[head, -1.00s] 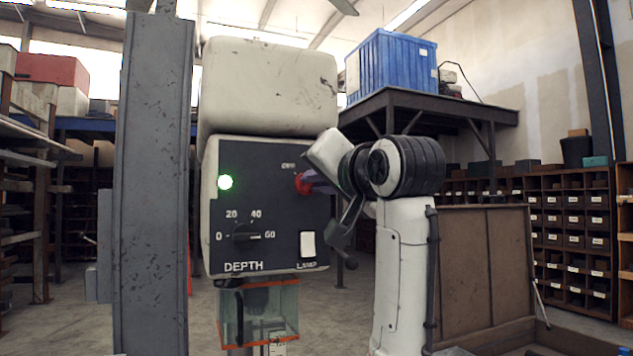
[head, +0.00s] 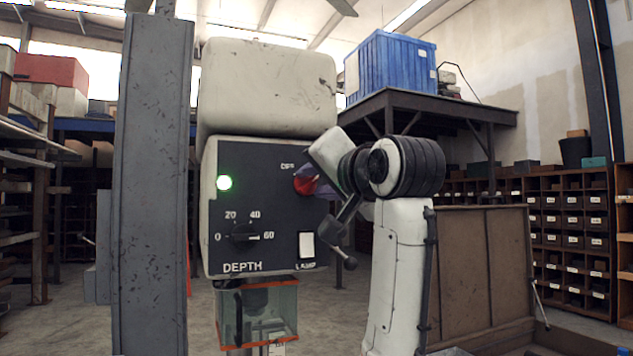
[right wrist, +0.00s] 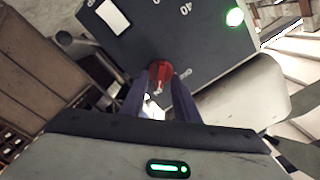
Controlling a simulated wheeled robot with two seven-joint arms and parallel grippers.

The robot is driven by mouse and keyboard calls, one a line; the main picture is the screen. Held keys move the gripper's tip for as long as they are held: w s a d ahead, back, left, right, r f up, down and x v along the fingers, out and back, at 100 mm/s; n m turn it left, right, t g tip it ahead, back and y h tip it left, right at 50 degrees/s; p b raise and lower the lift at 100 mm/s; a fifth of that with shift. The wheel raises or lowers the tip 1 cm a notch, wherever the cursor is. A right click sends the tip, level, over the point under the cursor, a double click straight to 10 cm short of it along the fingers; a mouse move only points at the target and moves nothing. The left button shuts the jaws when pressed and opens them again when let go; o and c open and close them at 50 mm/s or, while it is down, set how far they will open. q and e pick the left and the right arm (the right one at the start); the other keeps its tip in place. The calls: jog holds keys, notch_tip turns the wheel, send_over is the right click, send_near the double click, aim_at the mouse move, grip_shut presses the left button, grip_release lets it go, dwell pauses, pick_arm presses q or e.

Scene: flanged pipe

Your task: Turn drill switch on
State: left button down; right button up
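The drill's dark control panel (head: 230,210) faces me, with a red rotary switch (head: 304,179) at its upper right beside small white lettering. My right gripper (head: 317,187) reaches this switch from the right and partly covers it. In the right wrist view the red switch (right wrist: 160,72) lies between the tips of my two fingers (right wrist: 158,82). The fingers stand apart, with a narrow gap seeming to show on each side of the switch; contact cannot be made out. A green light (head: 224,183) glows on the panel. My left gripper is not in view.
A depth dial (head: 243,233) and a white lamp switch (head: 306,245) sit lower on the panel. A clear guard with orange edges (head: 257,312) hangs below. A grey steel column (head: 152,190) stands close at left, and a brown crate (head: 480,270) at right.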

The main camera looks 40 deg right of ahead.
jog(key=b+v, duration=0.1)
jog(key=v, duration=0.9)
jog(key=shift+s, duration=0.2)
dwell(0.4)
